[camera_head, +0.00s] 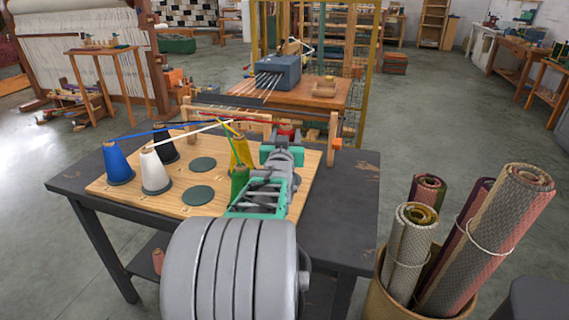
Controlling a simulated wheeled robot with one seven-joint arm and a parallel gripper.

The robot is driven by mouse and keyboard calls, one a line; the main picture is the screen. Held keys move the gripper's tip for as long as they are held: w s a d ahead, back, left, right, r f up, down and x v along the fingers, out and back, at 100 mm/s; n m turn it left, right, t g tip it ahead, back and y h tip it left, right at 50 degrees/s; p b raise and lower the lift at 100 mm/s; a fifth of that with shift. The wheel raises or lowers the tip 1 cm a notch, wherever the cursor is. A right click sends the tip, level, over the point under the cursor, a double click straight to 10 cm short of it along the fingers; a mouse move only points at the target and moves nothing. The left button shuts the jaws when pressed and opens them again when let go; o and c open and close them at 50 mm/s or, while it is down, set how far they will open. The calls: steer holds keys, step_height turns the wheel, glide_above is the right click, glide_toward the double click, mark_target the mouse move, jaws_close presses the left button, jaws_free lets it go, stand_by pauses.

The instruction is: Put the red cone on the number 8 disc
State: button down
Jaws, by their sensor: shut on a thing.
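The red cone (287,131) shows only in a small part, just beyond my gripper (284,146) at the board's far right. My gripper is shut on it and, with my arm, hides most of it. I cannot tell whether its base touches the board. Two bare dark green discs, a farther one (202,164) and a nearer one (198,195), lie on the wooden board (120,195). No number is readable, so I cannot tell which disc is number 8.
Blue (117,163), white (154,170), black (164,143), yellow (241,152) and green (239,180) cones stand around the discs. Coloured yarns stretch above the board. A basket of rolled rugs (410,300) stands right of the dark table (345,215).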

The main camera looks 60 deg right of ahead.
step_height(320, 180, down, 5)
steer(key=shift+f+b, duration=0.1)
steer(key=shift+b, duration=0.2)
steer(key=c, duration=0.7)
jaws_free()
steer(key=shift+f, duration=0.1)
steer(key=shift+o, duration=0.2)
steer(key=shift+s+a+r, duration=0.1)
steer(key=shift+a+r, duration=0.05)
steer(key=shift+r, duration=0.05)
steer(key=v, duration=1.1)
steer(key=shift+s+a+p, duration=0.15)
steer(key=shift+a+p, duration=0.25)
